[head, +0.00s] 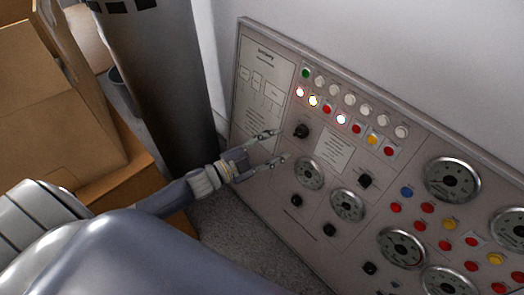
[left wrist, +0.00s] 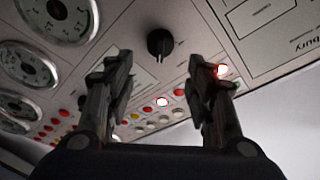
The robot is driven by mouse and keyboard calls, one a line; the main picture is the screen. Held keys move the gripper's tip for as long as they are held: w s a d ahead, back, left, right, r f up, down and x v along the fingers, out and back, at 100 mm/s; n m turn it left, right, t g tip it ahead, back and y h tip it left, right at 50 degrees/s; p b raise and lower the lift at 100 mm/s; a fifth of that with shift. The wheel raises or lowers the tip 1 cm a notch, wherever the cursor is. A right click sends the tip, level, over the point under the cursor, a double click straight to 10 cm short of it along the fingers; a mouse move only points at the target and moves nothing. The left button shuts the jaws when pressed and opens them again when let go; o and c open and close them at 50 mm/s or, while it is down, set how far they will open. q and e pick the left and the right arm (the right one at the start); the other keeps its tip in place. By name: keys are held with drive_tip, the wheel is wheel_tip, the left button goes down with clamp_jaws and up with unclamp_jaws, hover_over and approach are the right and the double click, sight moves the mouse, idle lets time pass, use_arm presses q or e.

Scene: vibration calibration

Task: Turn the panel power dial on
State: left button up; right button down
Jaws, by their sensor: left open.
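The control panel (head: 268,62) stands against the wall with gauges, lights and dials. A black dial (head: 301,131) sits at its upper left, below the rows of lights; I take it for the power dial. The same dial (left wrist: 160,44) shows in the left wrist view, ahead of the fingertips and between their lines. My left gripper (head: 281,145) is open and empty, its fingers pointing at the panel just below and left of the dial. In the left wrist view the gripper (left wrist: 158,75) has its two fingers apart. My right gripper is not seen.
Other black knobs (head: 296,200) sit lower on the panel, near round gauges (head: 348,205). Some small lights (head: 341,119) glow. Cardboard boxes (head: 60,85) and a dark grey column (head: 172,75) stand at left. Grey floor shows below the panel.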

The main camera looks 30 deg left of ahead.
use_arm(q)
drive_tip(key=shift+v, duration=2.35)
